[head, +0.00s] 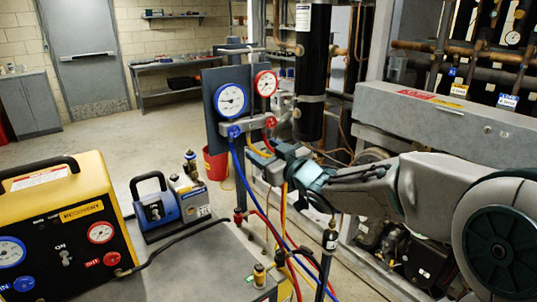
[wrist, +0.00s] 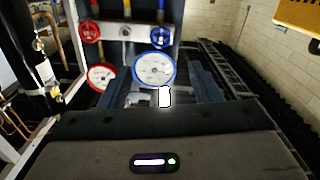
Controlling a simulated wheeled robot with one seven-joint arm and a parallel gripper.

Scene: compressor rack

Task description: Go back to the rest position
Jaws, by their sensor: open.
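My gripper (head: 285,151) reaches in from the right in the head view, just below and right of the gauge manifold (head: 246,125). In the wrist view my gripper (wrist: 160,88) has its two dark fingers spread apart, with nothing seen held between them. The manifold carries a blue-rimmed gauge (head: 231,100), a red-rimmed gauge (head: 265,83), a blue knob (head: 234,132) and a red knob (head: 271,122). In the wrist view the manifold appears upside down ahead of the fingers, with the blue gauge (wrist: 155,69) nearly between them. I cannot tell whether the fingers touch anything.
Blue, red and yellow hoses (head: 247,190) hang below the manifold. A yellow recovery machine (head: 68,225) and a blue vacuum pump (head: 171,207) stand on the left. The rack's grey beam (head: 450,118) and black cylinder (head: 312,70) are close to my arm. Floor behind is open.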

